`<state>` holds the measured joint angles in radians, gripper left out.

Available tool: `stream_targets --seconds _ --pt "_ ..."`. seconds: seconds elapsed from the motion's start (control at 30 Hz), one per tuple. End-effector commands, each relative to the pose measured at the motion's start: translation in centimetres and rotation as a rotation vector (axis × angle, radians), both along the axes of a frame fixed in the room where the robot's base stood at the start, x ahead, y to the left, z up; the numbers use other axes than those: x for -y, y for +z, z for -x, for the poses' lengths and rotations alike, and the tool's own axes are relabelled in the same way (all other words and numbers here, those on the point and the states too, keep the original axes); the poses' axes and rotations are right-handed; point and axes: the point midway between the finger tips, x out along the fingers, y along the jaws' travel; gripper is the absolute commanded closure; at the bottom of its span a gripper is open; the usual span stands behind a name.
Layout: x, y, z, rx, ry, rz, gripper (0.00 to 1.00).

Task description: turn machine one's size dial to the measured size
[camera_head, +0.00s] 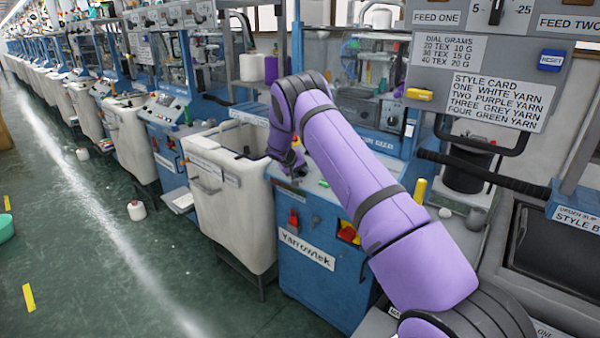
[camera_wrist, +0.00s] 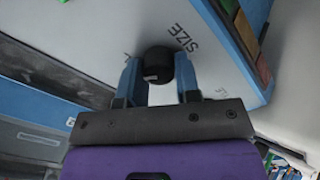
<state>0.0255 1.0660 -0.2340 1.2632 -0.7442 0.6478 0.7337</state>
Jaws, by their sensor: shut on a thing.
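In the wrist view, the size dial (camera_wrist: 158,64) is a round black knob on a pale panel with the word SIZE printed beside it. My gripper (camera_wrist: 158,75) has its two blue fingers on either side of the knob and is shut on it. Part of the knob's lower side and some panel lettering are hidden by the fingers, so I cannot read the dial's setting. In the head view, my purple arm reaches to the blue machine (camera_head: 320,260), and the gripper end is partly hidden near the machine's top left. The dial does not show there.
A cream bin (camera_head: 235,210) stands left of the blue machine, close to my wrist. A style card (camera_head: 497,102) and a dial grams card (camera_head: 447,61) hang on the grey panel at right. The green floor aisle at left is mostly clear.

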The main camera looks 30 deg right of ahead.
Motion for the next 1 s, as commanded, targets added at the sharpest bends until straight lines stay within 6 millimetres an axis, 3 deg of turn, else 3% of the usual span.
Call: stream_targets --seconds 0.4,0.9,0.93,1.0 --pt "0.0 0.05 -0.01 0.097 -0.13 -0.035 0.93" --pt "0.0 0.03 0.0 0.106 -0.144 -0.04 0.93" --pt "0.0 0.02 0.0 0.106 -0.144 -0.04 0.62" --pt "0.0 0.03 0.0 0.106 -0.144 -0.039 0.46"
